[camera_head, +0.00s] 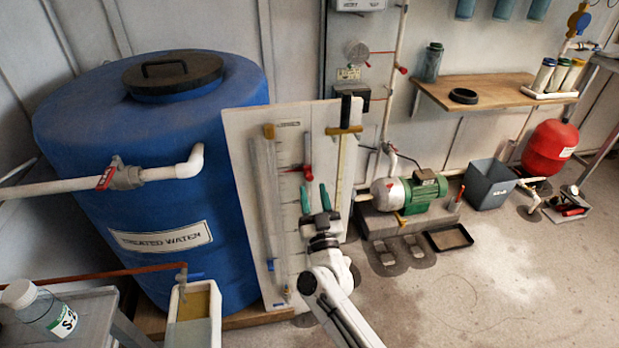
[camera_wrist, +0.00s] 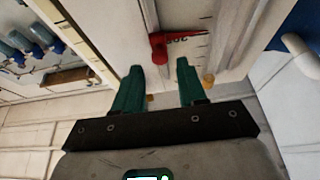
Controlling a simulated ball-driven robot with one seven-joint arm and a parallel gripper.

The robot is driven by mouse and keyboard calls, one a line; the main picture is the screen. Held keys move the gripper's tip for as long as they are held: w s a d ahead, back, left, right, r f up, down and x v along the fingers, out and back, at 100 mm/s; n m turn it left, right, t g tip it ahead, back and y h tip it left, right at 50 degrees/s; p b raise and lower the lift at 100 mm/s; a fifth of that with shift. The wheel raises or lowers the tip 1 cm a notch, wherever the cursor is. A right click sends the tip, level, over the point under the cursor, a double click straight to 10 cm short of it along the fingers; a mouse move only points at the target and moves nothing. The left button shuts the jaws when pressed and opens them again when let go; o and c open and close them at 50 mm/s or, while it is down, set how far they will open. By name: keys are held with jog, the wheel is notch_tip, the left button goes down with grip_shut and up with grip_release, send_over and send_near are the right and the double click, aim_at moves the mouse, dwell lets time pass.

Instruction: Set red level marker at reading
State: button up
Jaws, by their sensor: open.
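The red level marker (camera_head: 308,158) sits on the white gauge board (camera_head: 237,140), on a narrow upright strip with scale marks. In the wrist view the red marker (camera_wrist: 159,48) lies just beyond my fingertips, roughly in line with the gap between them, and its arm points right toward the scale lines. My gripper (camera_head: 314,190) is open and empty, with two green fingers just below the marker in the head view; the wrist view shows the gripper (camera_wrist: 159,70) too. I see no contact between the fingers and the marker. The scale's figures are too small to read.
A blue treated water tank (camera_head: 150,200) stands directly left of the board. Open floor (camera_head: 470,290) lies at the front right.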

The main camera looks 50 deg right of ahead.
aim_at(310, 179)
jog(key=shift+x, duration=2.7)
jog(key=shift+c, duration=0.3)
grip_shut()
